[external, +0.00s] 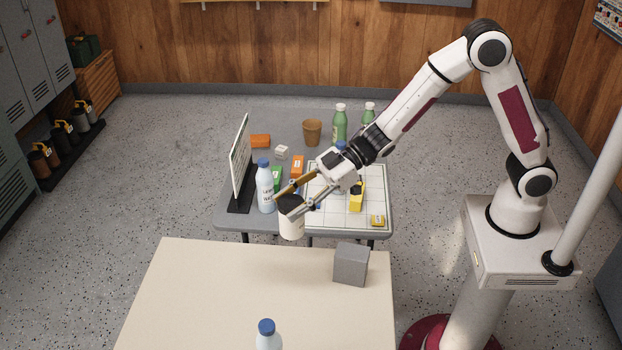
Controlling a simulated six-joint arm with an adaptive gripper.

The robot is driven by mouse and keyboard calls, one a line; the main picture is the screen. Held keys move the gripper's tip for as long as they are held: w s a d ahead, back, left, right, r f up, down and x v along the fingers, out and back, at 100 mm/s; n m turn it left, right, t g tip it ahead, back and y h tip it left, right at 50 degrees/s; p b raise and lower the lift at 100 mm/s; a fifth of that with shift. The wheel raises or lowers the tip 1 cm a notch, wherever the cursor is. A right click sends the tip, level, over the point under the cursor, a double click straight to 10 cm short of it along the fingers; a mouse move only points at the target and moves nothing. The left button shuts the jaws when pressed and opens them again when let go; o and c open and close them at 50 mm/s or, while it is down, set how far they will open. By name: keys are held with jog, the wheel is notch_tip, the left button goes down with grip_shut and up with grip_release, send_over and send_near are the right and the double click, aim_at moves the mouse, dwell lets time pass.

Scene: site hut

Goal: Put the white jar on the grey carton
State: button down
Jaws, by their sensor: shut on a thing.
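The white jar (291,228) has a dark top and hangs upright in my gripper (288,204). My gripper is shut on its upper part. In the picture the jar is over the gap between the two tables, near the far edge of the cream table. The grey carton (350,266) stands on the cream table near its far right corner. The jar is apart from the carton, to its left and farther back. My fingers partly hide the top of the jar.
The cream table (220,290) is mostly clear, with a blue-capped bottle (268,338) at the front. The grey table (240,216) behind is crowded: a white bottle (265,188), an upright board (241,165), an orange box (297,165), a brown cup (312,132) and green bottles (340,124).

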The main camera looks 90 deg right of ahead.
jog(key=s+d+r+n+g+y, duration=0.2)
jog(key=s+d+r+n+y, duration=0.15)
jog(key=s+d, duration=0.2)
jog(key=s+a+f+n+g+y, duration=0.1)
jog(key=s+a+n+g, duration=0.2)
jog(key=s, duration=0.7)
jog(key=shift+a+g, duration=0.4)
jog(key=shift+g, duration=0.1)
jog(key=shift+s+f+y, duration=0.1)
jog(key=shift+f+y, duration=0.1)
jog(key=shift+y, duration=0.15)
notch_tip(320, 180, down, 6)
jog(key=shift+f, duration=1.9)
jog(key=shift+f, duration=0.1)
